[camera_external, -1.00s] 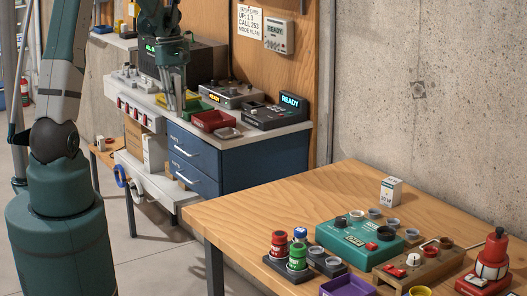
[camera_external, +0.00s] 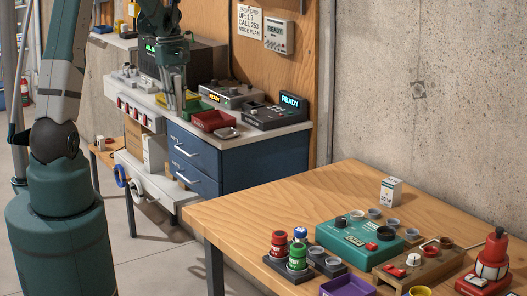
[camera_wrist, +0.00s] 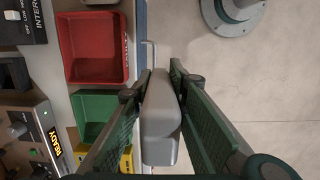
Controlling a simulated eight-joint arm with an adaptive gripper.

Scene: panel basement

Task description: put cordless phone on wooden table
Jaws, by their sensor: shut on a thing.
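My gripper (camera_external: 174,92) hangs over the front edge of the workbench at the back left, beside the bins. In the wrist view its two green fingers (camera_wrist: 160,77) are shut on a light grey, rounded, elongated body, which looks like the cordless phone (camera_wrist: 160,125). The phone lies between the fingers, above the bench's front edge and the floor. In the external view I cannot make it out clearly at the gripper. The wooden table (camera_external: 250,205) stands at the front right, well apart from my gripper, with bare wood on its left and back parts.
On the workbench are a red bin (camera_external: 210,121), a green bin (camera_wrist: 97,112), a yellow bin (camera_wrist: 113,160) and a black READY device (camera_external: 275,112). On the table stand a small white box (camera_external: 391,189), a teal control box (camera_external: 340,237), small cups and a purple tray (camera_external: 347,287).

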